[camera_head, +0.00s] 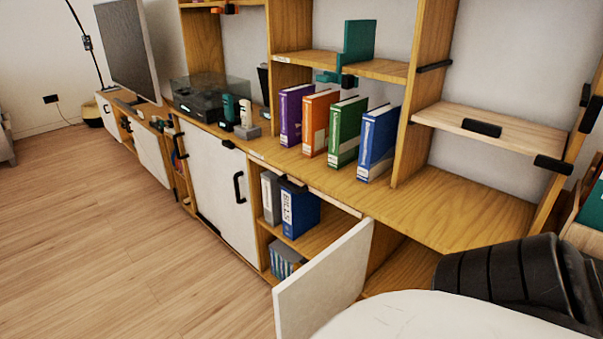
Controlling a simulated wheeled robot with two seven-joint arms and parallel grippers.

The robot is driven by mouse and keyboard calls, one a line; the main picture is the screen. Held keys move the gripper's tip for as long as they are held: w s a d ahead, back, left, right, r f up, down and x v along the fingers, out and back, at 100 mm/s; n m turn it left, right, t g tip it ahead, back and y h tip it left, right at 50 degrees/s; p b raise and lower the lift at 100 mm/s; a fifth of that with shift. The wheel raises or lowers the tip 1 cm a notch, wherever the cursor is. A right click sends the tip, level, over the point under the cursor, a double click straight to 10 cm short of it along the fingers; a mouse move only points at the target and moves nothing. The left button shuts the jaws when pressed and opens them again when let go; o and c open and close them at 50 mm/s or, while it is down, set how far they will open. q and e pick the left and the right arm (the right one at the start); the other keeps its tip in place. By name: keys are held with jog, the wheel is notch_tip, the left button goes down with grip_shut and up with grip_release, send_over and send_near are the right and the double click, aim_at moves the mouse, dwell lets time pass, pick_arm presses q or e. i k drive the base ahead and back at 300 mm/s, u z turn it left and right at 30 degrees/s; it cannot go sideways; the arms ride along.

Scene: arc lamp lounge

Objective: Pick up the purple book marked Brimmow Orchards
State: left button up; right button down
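A purple book (291,117) stands upright at the left end of a short row on the wooden cabinet top. Its spine faces me, and the lettering on it is too small to read. An orange book (316,124) stands close to its right, then a green book (345,132) and a blue book (376,143). Neither of my grippers shows in this view. A black and white part at the lower right seems to be my own arm or body.
A white cabinet door (322,285) stands open below the books. A shelf (385,69) with a green bookend (358,42) hangs above the row. A turntable (200,98) stands to the left. The cabinet top right of the books is clear.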

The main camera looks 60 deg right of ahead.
aim_at(290, 98)
jog(key=i, duration=2.15)
jog(key=z, duration=3.9)
jog(key=i, duration=0.5)
jog(key=z, duration=0.05)
